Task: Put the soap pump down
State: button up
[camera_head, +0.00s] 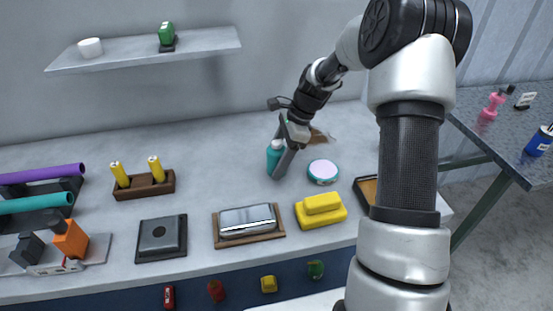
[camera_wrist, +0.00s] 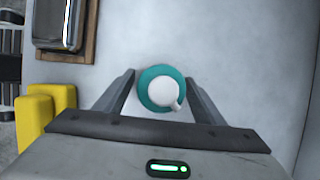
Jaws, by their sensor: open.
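The soap pump (camera_head: 275,155) is a teal bottle with a white top, standing upright on the grey worktop toward the back middle. In the wrist view the soap pump (camera_wrist: 146,92) is seen from above, a teal round with a white head and a small spout pointing to the lower right. My gripper (camera_head: 284,160) is open around it. In the wrist view one finger of my gripper (camera_wrist: 159,80) is on each side of the bottle, with a narrow gap at each side. The bottle's base is hidden from above.
A teal-rimmed round tin (camera_head: 322,172) stands close right of the bottle. A metal muffler box (camera_head: 248,219) and stacked yellow blocks (camera_head: 321,210) are in front. A yellow-bottle rack (camera_head: 146,186) is left. Worktop between the rack and bottle is clear.

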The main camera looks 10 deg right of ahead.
jog(key=shift+r, duration=0.1)
jog(key=p+v, duration=0.1)
jog(key=v, duration=1.1)
jog(key=shift+p, duration=0.35)
dwell(1.2)
